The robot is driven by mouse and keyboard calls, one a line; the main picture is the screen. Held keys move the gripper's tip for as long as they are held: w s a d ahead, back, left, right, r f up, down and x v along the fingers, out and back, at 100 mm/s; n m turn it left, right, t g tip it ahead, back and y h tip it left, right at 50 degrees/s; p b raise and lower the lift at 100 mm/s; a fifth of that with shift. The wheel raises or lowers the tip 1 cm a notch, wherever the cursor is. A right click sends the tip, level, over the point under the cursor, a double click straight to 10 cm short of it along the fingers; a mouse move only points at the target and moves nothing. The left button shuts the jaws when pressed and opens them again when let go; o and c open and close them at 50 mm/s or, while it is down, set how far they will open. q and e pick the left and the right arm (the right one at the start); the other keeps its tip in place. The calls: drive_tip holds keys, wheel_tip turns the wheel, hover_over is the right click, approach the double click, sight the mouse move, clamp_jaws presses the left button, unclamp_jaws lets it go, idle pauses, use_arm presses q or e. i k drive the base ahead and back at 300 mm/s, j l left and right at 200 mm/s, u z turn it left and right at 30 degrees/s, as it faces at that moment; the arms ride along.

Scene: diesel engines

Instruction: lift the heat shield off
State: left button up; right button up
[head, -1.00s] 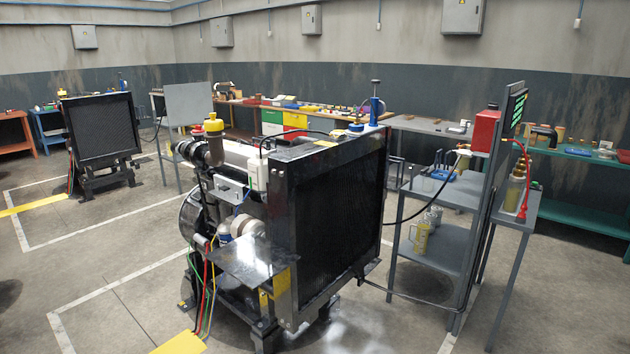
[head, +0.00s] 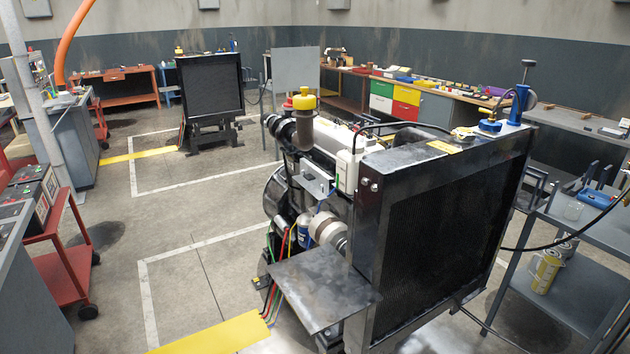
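The diesel engine (head: 300,205) stands in the middle of the head view behind its black radiator (head: 445,215). No part is plainly marked as the heat shield. A flat dark metal plate (head: 315,287) sticks out level from the engine's near side, beside the radiator. A small pale metal cover (head: 318,184) sits higher on that side, below the white box. I cannot tell which of these, if either, is the heat shield. Neither of my grippers shows in the head view.
A grey shelf trolley (head: 585,285) stands close to the radiator's right, with a black cable between them. A red cart (head: 60,235) is at the left. Floor left of the engine is open, with a yellow strip (head: 215,335) in front.

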sight(311, 180)
drive_tip(key=i+j+z, duration=0.1)
drive_tip(key=z, duration=0.95)
drive_tip(key=i+j+z, duration=0.1)
drive_tip(key=j+z, duration=0.35)
drive_tip(key=j, duration=0.2)
drive_tip(key=j+z, duration=0.4)
drive_tip(key=j, duration=0.3)
drive_tip(key=k+j+z, duration=0.1)
drive_tip(key=j+z, duration=0.35)
drive_tip(key=j, duration=0.25)
